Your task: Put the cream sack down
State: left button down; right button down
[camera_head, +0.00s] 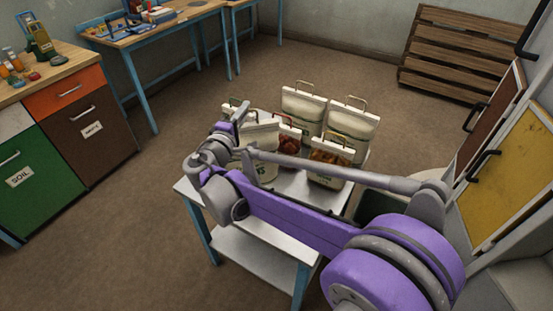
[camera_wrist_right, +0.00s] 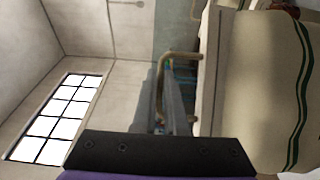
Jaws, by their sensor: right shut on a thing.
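A cream sack (camera_head: 262,137) with a pale top bar and green print stands upright at the front left of the sack group on a small white table (camera_head: 290,187). My right gripper (camera_head: 241,113) is at its top and shut on its handle. The purple arm hides the sack's lower part, so I cannot tell whether its base touches the table. In the right wrist view the cream sack (camera_wrist_right: 255,85) shows sideways with dark green stripes, its tan handle (camera_wrist_right: 181,56) beside the dark gripper body. My left gripper is not in view.
Two pale sacks (camera_head: 302,107) (camera_head: 350,127) stand behind; a sack with red contents (camera_head: 290,141) and one with orange contents (camera_head: 328,165) stand close right. Cabinets (camera_head: 514,160) are at right, a drawer unit (camera_head: 75,130) at left. The table's front left corner looks bare.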

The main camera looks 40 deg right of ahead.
aim_at(247, 140)
jog(key=shift+f+b, duration=0.55)
jog(key=shift+f, duration=4.35)
jog(key=c, duration=1.4)
grip_release()
jog(key=shift+f, duration=0.2)
jog(key=o, duration=0.4)
jog(key=shift+r, duration=0.1)
jog(key=shift+o, duration=0.2)
